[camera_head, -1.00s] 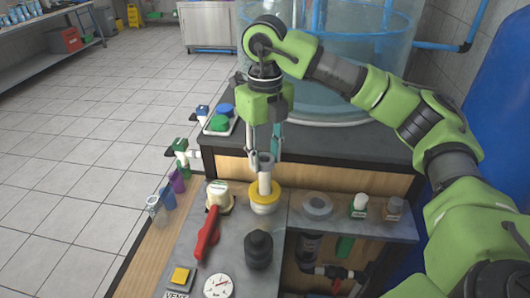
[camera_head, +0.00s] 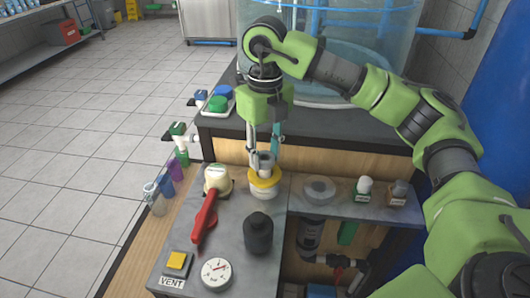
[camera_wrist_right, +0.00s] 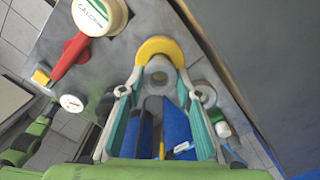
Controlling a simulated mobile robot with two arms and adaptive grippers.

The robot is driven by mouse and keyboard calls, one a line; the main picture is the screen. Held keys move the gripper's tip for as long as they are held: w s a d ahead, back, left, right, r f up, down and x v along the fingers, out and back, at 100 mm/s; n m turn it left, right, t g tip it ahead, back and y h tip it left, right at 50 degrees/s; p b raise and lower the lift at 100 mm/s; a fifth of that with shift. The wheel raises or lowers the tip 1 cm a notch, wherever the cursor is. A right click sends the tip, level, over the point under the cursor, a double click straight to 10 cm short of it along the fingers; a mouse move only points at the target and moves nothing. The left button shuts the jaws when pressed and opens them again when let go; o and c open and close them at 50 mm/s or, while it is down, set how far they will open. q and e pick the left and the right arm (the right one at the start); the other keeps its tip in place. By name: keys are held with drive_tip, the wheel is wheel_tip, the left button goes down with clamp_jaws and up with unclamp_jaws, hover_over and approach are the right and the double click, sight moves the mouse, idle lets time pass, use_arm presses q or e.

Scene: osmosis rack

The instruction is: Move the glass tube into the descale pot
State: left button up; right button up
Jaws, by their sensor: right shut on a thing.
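My right gripper (camera_head: 264,153) points down over the bench and is shut on the glass tube (camera_head: 265,166), a pale tube with a grey upper end. The tube stands roughly upright. Its lower part is hidden inside a white pot with a yellow rim (camera_head: 265,184), probably the descale pot; no label on it is readable. The gripper's fingers are just above the rim. In the right wrist view the yellow rim (camera_wrist_right: 160,47) surrounds the pale tube (camera_wrist_right: 157,76) between the fingers (camera_wrist_right: 158,95). My left gripper is not in view.
Close left of the pot are a cream labelled jar (camera_head: 217,178) and a red handle (camera_head: 203,217). A black bottle (camera_head: 258,234) stands in front. A grey ring (camera_head: 319,188) and small bottles (camera_head: 363,188) are to the right. A large clear tank (camera_head: 335,60) stands behind.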

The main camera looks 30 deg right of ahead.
drive_tip(key=shift+f, duration=0.15)
drive_tip(key=shift+f+b, duration=1)
drive_tip(key=shift+f, duration=0.25)
drive_tip(key=o, duration=0.9)
drive_tip(key=o, duration=0.4)
drive_tip(key=shift+o, duration=0.2)
drive_tip(key=shift+r, duration=0.15)
wheel_tip(320, 180, up, 8)
drive_tip(key=p, duration=0.5)
drive_tip(key=shift+p, duration=0.3)
